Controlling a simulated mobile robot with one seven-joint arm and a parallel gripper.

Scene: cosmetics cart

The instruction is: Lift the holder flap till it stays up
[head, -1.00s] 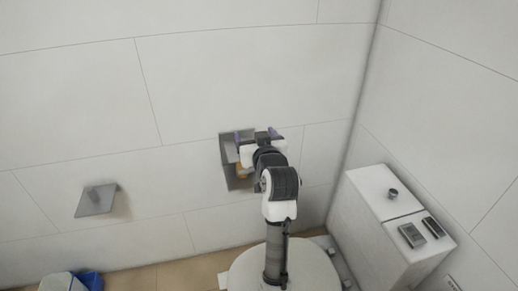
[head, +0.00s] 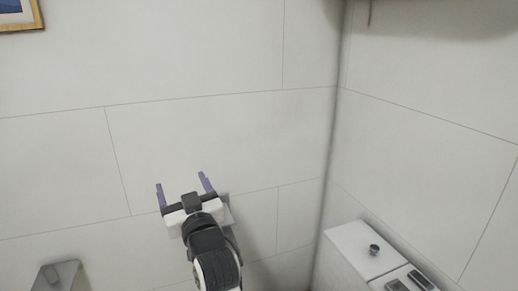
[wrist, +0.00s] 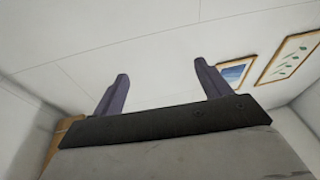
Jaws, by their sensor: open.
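The wall holder is mostly hidden behind my gripper and arm in the head view; a small grey metal part of the holder (head: 229,213) shows just right of the gripper. I cannot tell the flap's angle from this. My gripper (head: 181,181) is open and empty, with its two purple fingers spread and pointing up in front of the tiled wall. In the wrist view my gripper (wrist: 161,74) also shows open with nothing between the fingers. The holder is not visible there.
Another grey metal wall fitting (head: 62,276) is at the lower left. A white cistern (head: 352,250) with small items on top stands at the right by the corner. Framed pictures (wrist: 236,73) hang on the wall in the wrist view. The wall above the gripper is clear.

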